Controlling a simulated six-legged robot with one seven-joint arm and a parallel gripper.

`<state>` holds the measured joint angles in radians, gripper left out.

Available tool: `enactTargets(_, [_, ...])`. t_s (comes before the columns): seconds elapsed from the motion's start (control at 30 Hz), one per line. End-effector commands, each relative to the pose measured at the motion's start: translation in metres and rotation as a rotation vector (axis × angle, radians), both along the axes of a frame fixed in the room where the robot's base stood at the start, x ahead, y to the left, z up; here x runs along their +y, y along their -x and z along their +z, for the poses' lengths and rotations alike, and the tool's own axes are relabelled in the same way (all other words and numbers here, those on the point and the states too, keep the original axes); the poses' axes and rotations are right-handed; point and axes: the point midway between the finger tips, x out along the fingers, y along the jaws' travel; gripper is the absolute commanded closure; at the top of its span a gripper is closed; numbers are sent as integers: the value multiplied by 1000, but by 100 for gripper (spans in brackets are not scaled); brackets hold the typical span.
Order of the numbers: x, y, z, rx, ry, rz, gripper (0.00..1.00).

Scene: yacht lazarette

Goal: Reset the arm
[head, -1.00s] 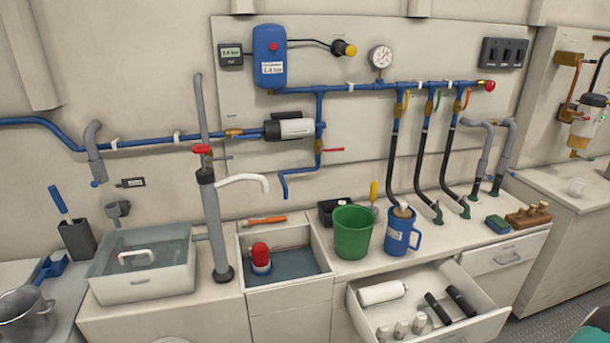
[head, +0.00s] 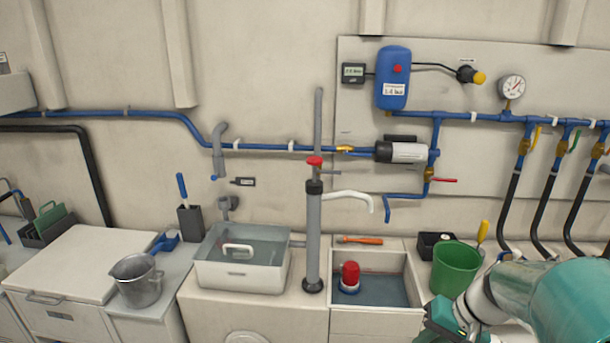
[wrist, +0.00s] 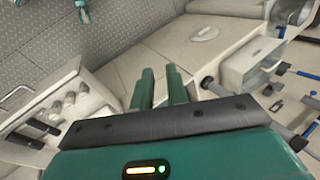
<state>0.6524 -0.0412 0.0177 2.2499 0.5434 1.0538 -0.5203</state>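My arm enters the head view from the lower right corner, with a teal link and a white joint. My gripper is at the bottom edge there, partly cut off, in front of the counter and just below the green bucket (head: 455,268). In the wrist view my gripper (wrist: 160,72) shows two green fingers side by side with a narrow empty gap between them. Nothing is held. The wrist view looks down past the fingers at the cabinet fronts and the grey patterned floor, with the open drawer (wrist: 62,112) to the left.
The counter carries a sink basin (head: 418,300) with a red-topped float (head: 350,275), a grey hand pump (head: 313,240), a water-filled tub (head: 240,278) and a metal pot (head: 137,285). Blue pipes (head: 270,146) and black hoses (head: 512,205) run along the wall.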

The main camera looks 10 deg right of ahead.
Motion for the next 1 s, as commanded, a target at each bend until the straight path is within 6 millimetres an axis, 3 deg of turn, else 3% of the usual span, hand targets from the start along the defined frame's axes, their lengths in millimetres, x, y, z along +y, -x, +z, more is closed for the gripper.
enactTargets(0.03, [19,3,12,-8,51,42,85])
enactTargets(0.2, [63,20,41,-42,212,139,85])
enactTargets(0.5, [122,58,84,-211,453,258,85])
enactTargets(0.7, [138,74,98,-313,526,288,85])
enactTargets(1.0, [139,77,100,-327,536,289,85])
